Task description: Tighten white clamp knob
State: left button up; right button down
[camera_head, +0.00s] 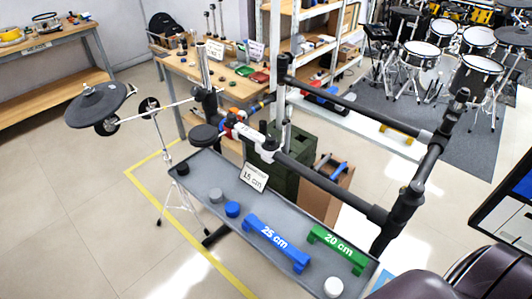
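A drum rack of black tubes stands in the middle, with a lower bar (325,180) running from upper left to lower right. A whitish clamp piece (246,132) sits on the left part of this bar, beside small red and blue parts (229,127). The knob itself is too small to make out clearly. A white round piece (333,287) lies at the near right end of the grey tray (195,210); I cannot tell whether it is a knob. Neither of my grippers shows in this view.
The tray also holds a blue 25 cm block (275,243), a green 20 cm block (337,248) and small round pieces. A "15 cm" card (255,177) stands at its back edge. A black pad (97,103) is at left. Open floor lies left; a dark rounded shape fills the lower right.

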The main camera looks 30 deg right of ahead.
aim_at(270, 140)
jog(key=i+j+z, duration=0.1)
jog(key=z, duration=0.3)
jog(key=i+j+z, duration=0.1)
jog(key=j+z, duration=0.15)
jog(key=z, duration=0.2)
